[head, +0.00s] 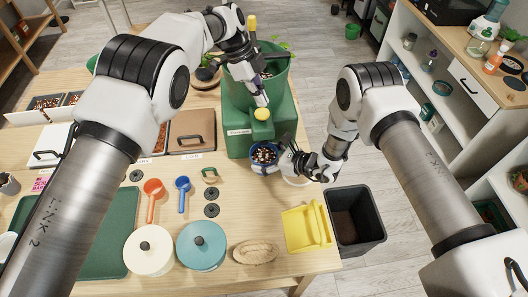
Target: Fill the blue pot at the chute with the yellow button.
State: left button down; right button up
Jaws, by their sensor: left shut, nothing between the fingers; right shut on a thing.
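The blue pot (257,168) stands upright under the spout of the green chute (238,135). Brown and white bits show inside the pot up near its rim. The yellow button (262,114) is on top of the chute's front. My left gripper (261,100) is shut and empty, pointing down just above the button; I cannot tell whether it touches. My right gripper (283,160) is shut on the blue pot at its right side. The chute's spout is partly hidden above the pot.
A white saucer (298,181) lies partly under my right gripper. A yellow dustpan (307,228) lies at the table's right edge, beside a black bin (355,218). Two lidded jars (201,247), scoops (182,195) and a brush (255,252) lie in front.

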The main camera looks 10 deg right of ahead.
pick_arm(q)
jog(key=shift+s+r, duration=0.1)
jog(key=shift+r, duration=0.45)
pick_arm(e)
jog(key=shift+r, duration=0.1)
pick_arm(q)
jog(key=shift+a+r, duration=0.1)
jog(key=shift+r, duration=0.2)
jog(key=v, duration=1.1)
jog(key=shift+r, duration=0.15)
